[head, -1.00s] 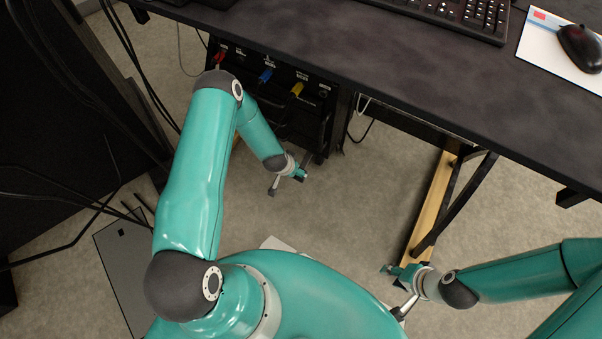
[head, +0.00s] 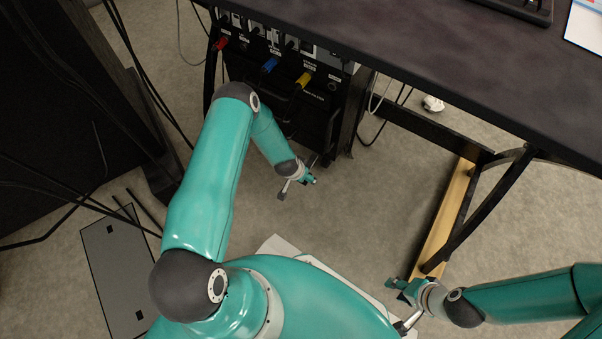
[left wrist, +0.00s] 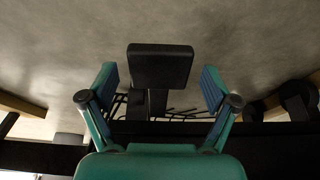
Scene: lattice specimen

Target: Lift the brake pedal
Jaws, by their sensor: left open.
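A black rectangular pedal pad (left wrist: 160,63) on a dark stem shows in the left wrist view. My left gripper (left wrist: 159,80) is open, with one finger on each side of the pad and visible gaps between. I cannot tell how far ahead of the fingertips the pad lies. In the head view my left gripper (head: 297,187) is low under the desk, above the floor; I cannot make out the pedal there. My right gripper (head: 399,305) is open and empty at the lower right.
A dark desk (head: 430,55) spans the top right. Under it stands a black box (head: 320,100) with red, blue and yellow plugs. A wooden beam (head: 447,220) and black struts are at the right. Cables hang at the left. Bare floor lies between the box and beam.

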